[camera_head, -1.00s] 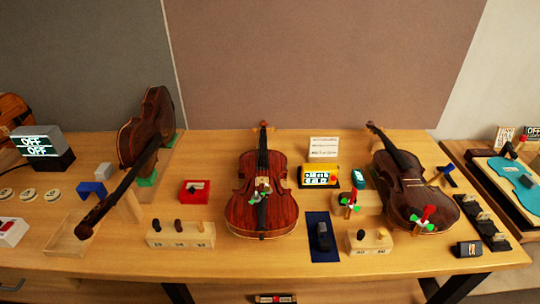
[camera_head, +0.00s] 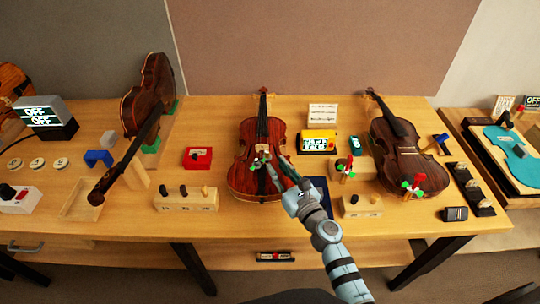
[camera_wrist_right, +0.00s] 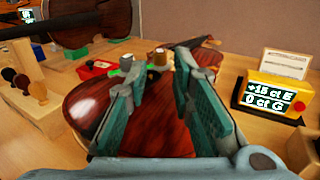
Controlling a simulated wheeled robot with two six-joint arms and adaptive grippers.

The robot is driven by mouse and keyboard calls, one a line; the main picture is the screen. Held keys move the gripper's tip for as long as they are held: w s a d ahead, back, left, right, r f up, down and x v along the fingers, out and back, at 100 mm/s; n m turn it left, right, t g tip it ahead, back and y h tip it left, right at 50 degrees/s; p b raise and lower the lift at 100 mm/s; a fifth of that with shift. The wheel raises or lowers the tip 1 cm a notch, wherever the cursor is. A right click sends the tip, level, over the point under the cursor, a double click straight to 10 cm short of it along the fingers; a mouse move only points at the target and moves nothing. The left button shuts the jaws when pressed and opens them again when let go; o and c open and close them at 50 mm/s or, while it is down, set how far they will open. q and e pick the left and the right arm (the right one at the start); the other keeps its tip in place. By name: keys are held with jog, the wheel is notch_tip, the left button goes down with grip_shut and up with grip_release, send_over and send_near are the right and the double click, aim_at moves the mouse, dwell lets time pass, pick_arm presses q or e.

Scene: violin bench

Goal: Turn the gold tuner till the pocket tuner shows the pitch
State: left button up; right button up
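The middle violin (camera_head: 262,135) lies on the bench, its red-brown body filling the middle of the right wrist view (camera_wrist_right: 88,105). A gold tuner knob (camera_wrist_right: 158,58) and a silver-grey knob (camera_wrist_right: 127,61) stand at its tail end. My right gripper (camera_wrist_right: 156,68) is open, its green-padded fingers pointing at the knobs. The gold knob shows between the fingertips; I cannot tell if they touch it. The yellow pocket tuner (camera_head: 317,141) stands right of this violin. In the right wrist view its screen (camera_wrist_right: 270,97) reads "+15 ct E" and "0 ct G". My left gripper is not in view.
Another violin (camera_head: 402,150) lies at the right, with a red and green clip (camera_head: 412,187) on it. A wooden peg block (camera_head: 187,200) and a red box (camera_head: 198,158) stand at the left. A white card (camera_head: 323,113) stands behind the pocket tuner.

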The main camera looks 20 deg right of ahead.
aim_at(269, 155)
jog(key=x, duration=0.2)
jog(key=b+x, duration=0.1)
jog(key=x, duration=0.2)
jog(key=shift+f, duration=0.2)
jog(key=shift+w+a+r, duration=0.1)
jog(key=shift+w, duration=0.25)
grip_shut()
jog(key=shift+y, duration=0.3)
